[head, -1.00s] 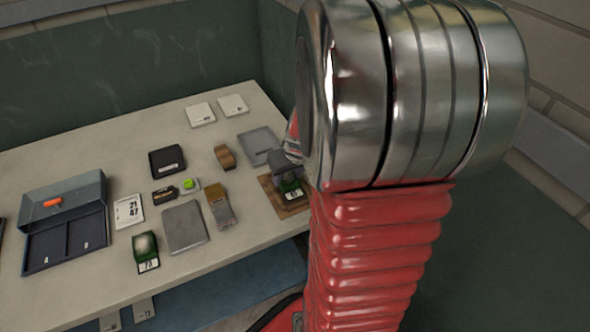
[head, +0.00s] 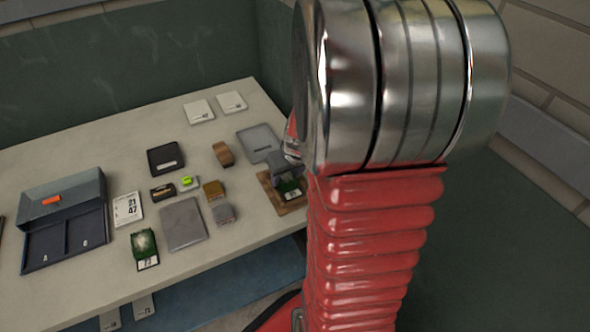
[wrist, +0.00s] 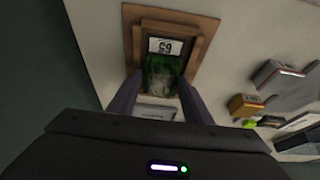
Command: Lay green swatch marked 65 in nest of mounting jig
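The green swatch marked 65 (wrist: 165,62) shows in the wrist view within the wooden frame of the mounting jig (wrist: 205,27), its white number label toward the top. I cannot tell whether it lies flat on the nest floor. My gripper (wrist: 161,76) reaches over the swatch's near end, one finger by each side edge. Whether the fingers press on it or stand just clear does not show. In the head view the swatch (head: 291,189) is at the jig (head: 270,190), right below my gripper (head: 285,168), which partly hides the jig; my arm stands close on the right.
A grey tray (head: 259,143) lies behind the jig. Another green swatch (head: 145,249), a grey plate (head: 184,223), a brown block (head: 213,190) and a grey block (head: 223,213) are to the left. A dark compartment box (head: 66,222) stands at far left. The table's front edge is near the jig.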

